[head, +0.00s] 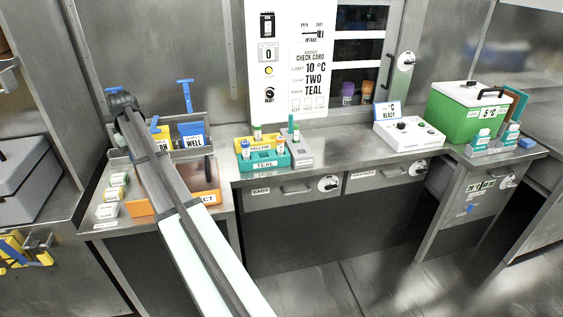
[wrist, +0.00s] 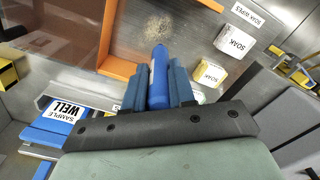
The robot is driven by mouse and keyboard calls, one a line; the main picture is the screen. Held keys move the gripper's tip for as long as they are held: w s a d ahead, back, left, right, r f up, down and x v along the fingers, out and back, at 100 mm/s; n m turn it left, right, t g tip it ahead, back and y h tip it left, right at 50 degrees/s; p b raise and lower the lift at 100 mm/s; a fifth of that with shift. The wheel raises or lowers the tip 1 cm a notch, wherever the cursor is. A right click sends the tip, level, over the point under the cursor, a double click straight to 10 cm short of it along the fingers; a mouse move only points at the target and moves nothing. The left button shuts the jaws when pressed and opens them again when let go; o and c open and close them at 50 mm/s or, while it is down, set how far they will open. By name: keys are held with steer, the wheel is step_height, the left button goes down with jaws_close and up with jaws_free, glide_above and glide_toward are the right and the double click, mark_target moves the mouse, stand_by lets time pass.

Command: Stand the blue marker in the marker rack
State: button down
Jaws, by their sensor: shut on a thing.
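The blue marker (wrist: 158,75) is between the two blue fingers of my gripper (wrist: 157,85) in the wrist view, with its rounded end showing beyond them. My gripper is shut on it and is above the left bench. In the head view my gripper (head: 119,98) is at the back left, and the marker cannot be made out there. No holder is clearly labelled as the marker rack. A grey block (head: 300,154) with an upright teal item stands on the middle bench, but I cannot tell whether it is the rack.
An orange-edged bin (head: 207,197) and soak wipes (head: 107,210) are on the left bench. A sample well box (head: 193,140) stands behind. Yellow and teal trays (head: 265,165) hold bottles on the middle bench. A white console (head: 409,134) and green cooler (head: 455,118) stand right.

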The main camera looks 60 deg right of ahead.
steer(key=s+d+r+m, duration=0.2)
steer(key=s+d, duration=0.3)
steer(key=d, duration=0.6)
steer(key=s+d+r+m, duration=0.1)
steer(key=s+d, duration=0.3)
steer(key=d, duration=0.7)
steer(key=s+d+r+m, duration=0.2)
steer(key=s+d, duration=0.3)
steer(key=d, duration=0.6)
steer(key=s+d, duration=0.5)
steer(key=s, duration=0.1)
steer(key=s+a+f, duration=0.4)
steer(key=s+f, duration=0.4)
steer(key=s, duration=0.1)
steer(key=s+d+r, duration=0.2)
steer(key=s+d, duration=0.2)
steer(key=d, duration=0.3)
steer(key=s+d+r, duration=0.2)
steer(key=s+d, duration=0.1)
steer(key=d, duration=0.5)
step_height(320, 180, down, 8)
steer(key=shift+f, duration=0.2)
steer(key=shift+s+f, duration=0.1)
steer(key=shift+f, duration=0.05)
steer(key=c, duration=0.9)
jaws_free()
steer(key=shift+c, duration=0.2)
